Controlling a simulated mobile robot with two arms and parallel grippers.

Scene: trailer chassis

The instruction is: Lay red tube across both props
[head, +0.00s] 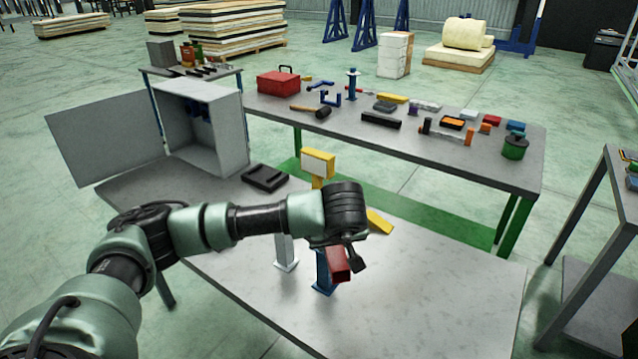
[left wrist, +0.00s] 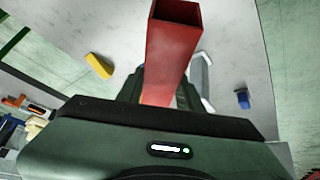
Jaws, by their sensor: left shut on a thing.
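My left gripper (head: 343,242) is shut on the red tube (head: 338,265), a square hollow bar, and holds it above the near grey table. In the left wrist view the tube (left wrist: 172,50) points away from the gripper, its open end at the top edge. A grey prop (head: 286,252) stands upright on the table, its top partly hidden by my arm. A blue prop (head: 322,275) stands to its right, partly hidden behind the tube and gripper. In the left wrist view the grey prop (left wrist: 204,80) and blue prop (left wrist: 242,98) lie right of the tube. My right gripper is not in view.
A yellow stand (head: 318,163) and a yellow wedge (head: 379,222) are behind my arm. A black tray (head: 264,178) and an open grey cabinet (head: 205,130) are at the left. A cluttered workbench (head: 420,140) stands behind. The near table's right part (head: 440,285) is clear.

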